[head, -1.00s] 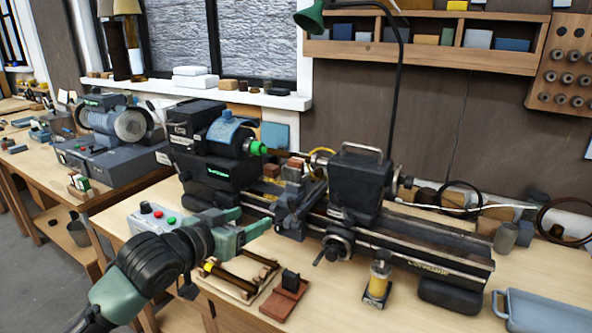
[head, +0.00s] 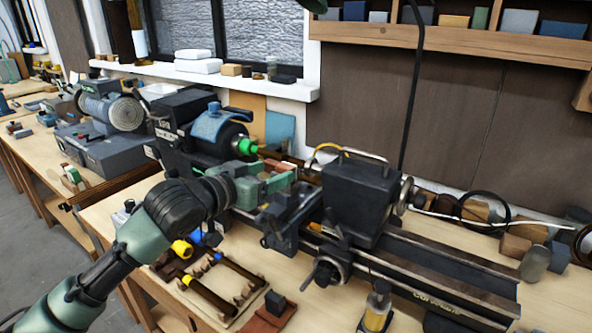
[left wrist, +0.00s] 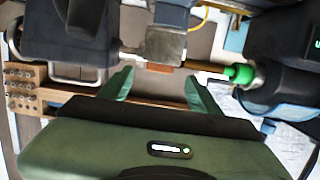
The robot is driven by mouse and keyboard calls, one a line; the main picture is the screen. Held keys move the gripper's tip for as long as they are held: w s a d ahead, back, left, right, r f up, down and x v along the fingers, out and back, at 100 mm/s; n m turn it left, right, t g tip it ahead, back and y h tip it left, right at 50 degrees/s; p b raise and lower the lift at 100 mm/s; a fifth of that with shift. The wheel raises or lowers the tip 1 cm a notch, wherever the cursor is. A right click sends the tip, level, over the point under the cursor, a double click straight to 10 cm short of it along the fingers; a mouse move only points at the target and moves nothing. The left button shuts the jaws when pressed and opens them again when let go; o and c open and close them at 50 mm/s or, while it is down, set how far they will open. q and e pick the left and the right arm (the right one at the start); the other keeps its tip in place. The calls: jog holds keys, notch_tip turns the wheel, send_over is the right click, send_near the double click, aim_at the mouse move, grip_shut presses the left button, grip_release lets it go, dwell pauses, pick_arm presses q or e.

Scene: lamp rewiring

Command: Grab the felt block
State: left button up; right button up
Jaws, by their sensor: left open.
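No block is clearly marked as felt. A small dark block (head: 275,302) sits on a red-brown base (head: 258,322) at the front of the bench. Red-brown pieces (head: 285,168) show at the lathe's tool post behind my left gripper (head: 284,176). The gripper is open and empty over the lathe bed. In the left wrist view its two fingers (left wrist: 160,92) stand apart, with a grey tool-post block (left wrist: 165,42) and an orange-brown piece (left wrist: 160,68) beyond the gap. My right gripper is out of view.
A green-tipped spindle (head: 246,147) is left of my gripper, and the dark tailstock housing (head: 357,200) stands to its right. A wooden rack (head: 235,312) with dark rods lies in front.

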aim_at(285, 166)
pick_arm(q)
jog(key=shift+w+d+r, duration=0.1)
jog(key=shift+w+d, duration=0.15)
jog(key=shift+w, duration=0.15)
jog(key=shift+r+p+x, duration=0.25)
jog(key=shift+p+x, duration=0.35)
jog(key=shift+x, duration=0.5)
jog(key=x, duration=0.3)
jog(key=shift+s+f, duration=0.1)
jog(key=shift+f, duration=0.15)
jog(key=shift+w+d+f, duration=0.1)
jog(key=shift+w, duration=0.15)
grip_shut()
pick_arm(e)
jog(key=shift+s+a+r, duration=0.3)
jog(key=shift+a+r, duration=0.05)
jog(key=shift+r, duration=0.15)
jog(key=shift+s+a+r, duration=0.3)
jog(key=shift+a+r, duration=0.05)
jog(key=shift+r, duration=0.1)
